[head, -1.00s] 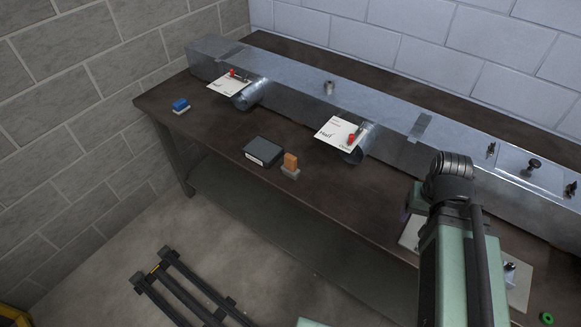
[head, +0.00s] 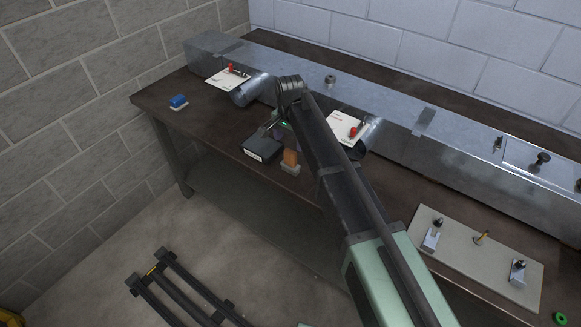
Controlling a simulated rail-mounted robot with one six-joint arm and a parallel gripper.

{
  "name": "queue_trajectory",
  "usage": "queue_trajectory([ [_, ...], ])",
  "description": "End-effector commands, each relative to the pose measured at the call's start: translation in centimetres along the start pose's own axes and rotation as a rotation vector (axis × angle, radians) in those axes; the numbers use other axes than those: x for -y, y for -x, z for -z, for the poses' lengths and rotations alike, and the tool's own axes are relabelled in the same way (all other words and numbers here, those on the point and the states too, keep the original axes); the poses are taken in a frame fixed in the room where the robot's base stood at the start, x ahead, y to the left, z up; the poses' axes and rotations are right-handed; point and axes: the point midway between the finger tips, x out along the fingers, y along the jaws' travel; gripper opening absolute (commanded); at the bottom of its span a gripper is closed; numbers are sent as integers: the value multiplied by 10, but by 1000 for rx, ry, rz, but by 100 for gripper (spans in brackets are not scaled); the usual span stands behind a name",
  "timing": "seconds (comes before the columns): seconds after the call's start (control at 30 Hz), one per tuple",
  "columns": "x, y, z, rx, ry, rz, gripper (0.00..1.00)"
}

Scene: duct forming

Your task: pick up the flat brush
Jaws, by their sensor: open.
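No thing in the head view is clearly a flat brush at this size. Two small candidates stand on the bench: an orange block on a grey base (head: 290,159), near the front edge at centre, and a blue block on a pale base (head: 179,101), near the left end. My gripper (head: 270,128) is above the bench, just behind a black box with a pale label (head: 261,150) and up and left of the orange block. It is open, with no held thing visible. My wrist and arm partly hide it.
A long metal duct (head: 450,146) runs along the back of the dark bench (head: 215,125). Two round stubs with white cards, left (head: 227,79) and right (head: 344,127), jut from it. A pale board with small fittings (head: 475,255) lies at right. The bench's left front is mostly clear.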

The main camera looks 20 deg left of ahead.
Motion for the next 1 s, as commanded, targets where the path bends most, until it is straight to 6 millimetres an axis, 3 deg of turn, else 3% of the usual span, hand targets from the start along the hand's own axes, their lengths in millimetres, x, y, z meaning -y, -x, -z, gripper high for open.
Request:
queue_trajectory([
  [0.03, 0, -23, 0, 0, 0, 0, 77],
  [0.1, 0, -34, 0, 0, 0, 0, 77],
  [0.33, 0, -38, 0, 0, 1, 0, 77],
  [0.6, -1, -87, 1, 0, 1, 0, 77],
  [0.83, -1, -84, 1, 0, 1, 0, 77],
  [0.87, -1, -84, 1, 0, 1, 0, 75],
  [1.0, -1, -84, 1, 0, 1, 0, 54],
])
